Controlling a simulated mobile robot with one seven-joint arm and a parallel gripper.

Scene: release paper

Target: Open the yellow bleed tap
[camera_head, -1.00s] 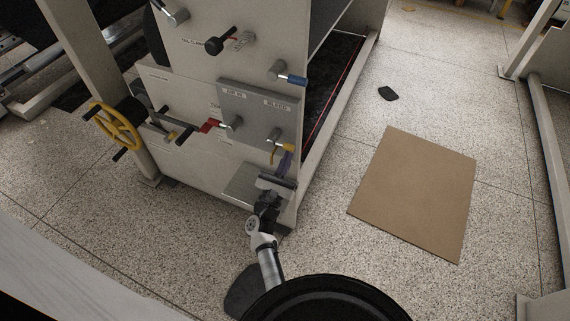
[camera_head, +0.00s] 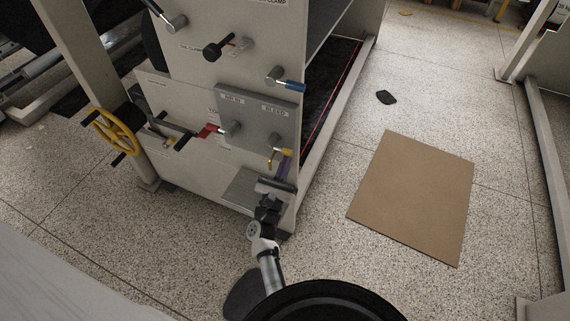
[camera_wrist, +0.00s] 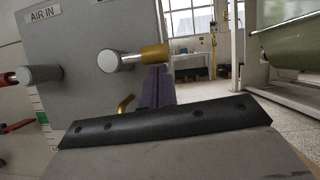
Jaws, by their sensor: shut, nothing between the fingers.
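The yellow bleed tap (camera_head: 286,152) is on the grey panel under the BLEED label, its lever pointing right. In the wrist view the yellow lever (camera_wrist: 154,54) sits on a silver stem, with a brass spout below left. My gripper (camera_head: 283,167) is just below the lever, its purple-grey fingers pointing up. In the wrist view the fingers (camera_wrist: 157,82) are shut with nothing between them. Their tips are close under the lever; whether they touch it I cannot tell.
A red tap (camera_head: 209,130) under AIR IN is to the left, and a blue-handled tap (camera_head: 290,86) is above. A yellow handwheel (camera_head: 115,133) is at the far left. A brown board (camera_head: 413,195) lies on the floor at right, with open floor around it.

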